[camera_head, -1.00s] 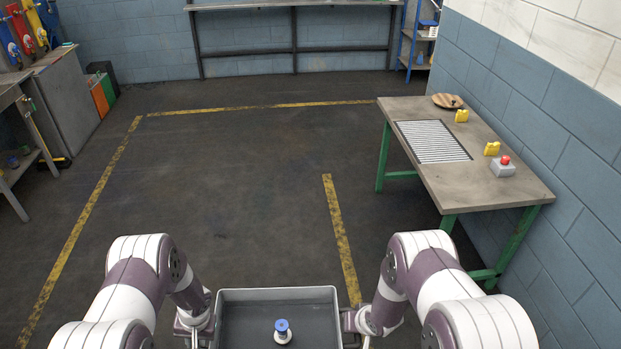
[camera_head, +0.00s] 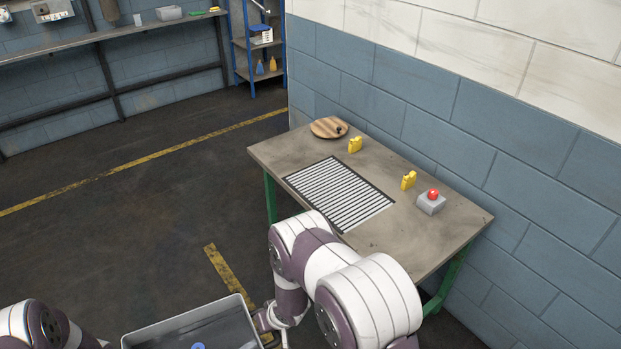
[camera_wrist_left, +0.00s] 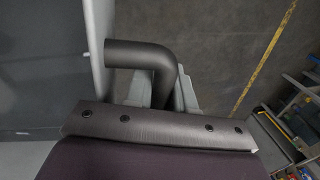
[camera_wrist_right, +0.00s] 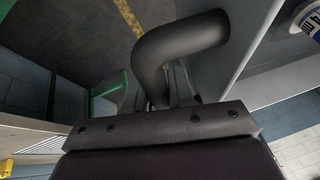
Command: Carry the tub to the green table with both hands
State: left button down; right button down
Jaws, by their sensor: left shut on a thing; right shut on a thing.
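The grey tub (camera_head: 236,308) is at the bottom edge of the head view, partly cut off. Its grey wall also shows in the left wrist view (camera_wrist_left: 98,40) and the right wrist view (camera_wrist_right: 250,45). My left gripper (camera_wrist_left: 178,95) is shut on the tub's dark bent handle (camera_wrist_left: 140,54). My right gripper (camera_wrist_right: 178,85) is shut on the other dark handle (camera_wrist_right: 185,45). A blue-capped container (camera_head: 198,346) is inside the tub. The green-legged table (camera_head: 420,240) has a grey top and stands ahead to the right, apart from the tub. A striped panel (camera_head: 338,193) lies on it.
On the table are a round wooden board (camera_head: 328,127), two yellow pieces (camera_head: 355,145) and a grey box with a red button (camera_head: 431,202). A blue-grey wall (camera_head: 530,200) runs behind it. Floor with yellow lines (camera_head: 150,157) is clear to the left.

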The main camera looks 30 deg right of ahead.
aim_at(342, 188)
jog(key=i+z, duration=0.25)
jog(key=i, duration=0.55)
jog(key=i+j+z, duration=0.25)
jog(key=i, duration=0.55)
jog(key=i+l+z, duration=0.1)
jog(key=i+z, duration=0.55)
jog(key=z, duration=0.25)
jog(key=i+z, duration=0.6)
jog(key=z, duration=0.65)
jog(key=j, duration=0.1)
